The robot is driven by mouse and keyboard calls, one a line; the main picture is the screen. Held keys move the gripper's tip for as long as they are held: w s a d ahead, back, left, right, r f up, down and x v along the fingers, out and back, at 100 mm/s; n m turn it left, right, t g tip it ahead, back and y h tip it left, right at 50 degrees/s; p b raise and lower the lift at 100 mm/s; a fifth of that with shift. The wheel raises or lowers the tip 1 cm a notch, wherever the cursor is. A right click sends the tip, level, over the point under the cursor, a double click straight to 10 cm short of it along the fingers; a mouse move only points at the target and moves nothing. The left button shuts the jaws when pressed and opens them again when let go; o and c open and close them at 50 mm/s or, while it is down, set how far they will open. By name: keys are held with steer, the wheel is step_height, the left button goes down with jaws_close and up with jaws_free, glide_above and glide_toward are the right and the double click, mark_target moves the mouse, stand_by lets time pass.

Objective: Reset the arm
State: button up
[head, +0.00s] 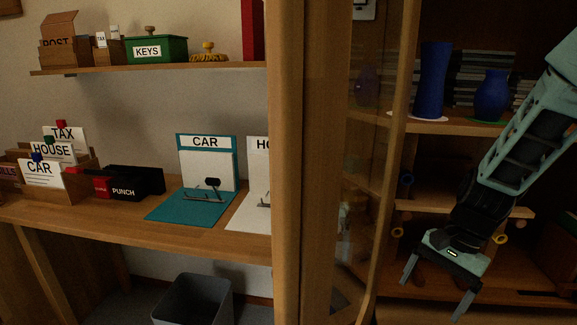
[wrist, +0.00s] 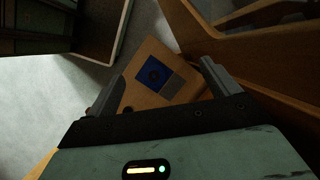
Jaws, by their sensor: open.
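My gripper (head: 437,287) is at the lower right in the head view, hanging down from my teal arm in front of the cabinet shelves. Its two fingers are spread apart with nothing between them. In the wrist view the gripper (wrist: 160,85) also shows open. Beyond its fingers lies a wooden surface with a blue square and a grey square (wrist: 157,72), apart from the fingers as far as I can tell.
A wooden post (head: 287,160) and a glass door (head: 350,170) stand left of my arm. Blue vases (head: 431,80) (head: 492,95) stand on the shelf behind it. At left, a desk (head: 120,228) holds card boxes and a CAR clipboard (head: 190,205); a grey bin (head: 193,300) stands below.

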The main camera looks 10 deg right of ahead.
steer(key=s+a+r+n+h, duration=0.1)
steer(key=s+a+r+n, duration=0.2)
steer(key=s+a+n, duration=0.3)
steer(key=s+a+r+n+t+h, duration=0.1)
steer(key=s+a+r+n, duration=0.2)
steer(key=s+a+n, duration=0.35)
steer(key=s+a+r+n+h, duration=0.1)
steer(key=s+a+r+n, duration=0.2)
steer(key=s+a+n, duration=0.3)
step_height(320, 180, up, 14)
steer(key=w+p, duration=0.1)
steer(key=p, duration=1.4)
steer(key=shift+w+f, duration=0.15)
steer(key=shift+f, duration=0.05)
steer(key=shift+d, duration=0.15)
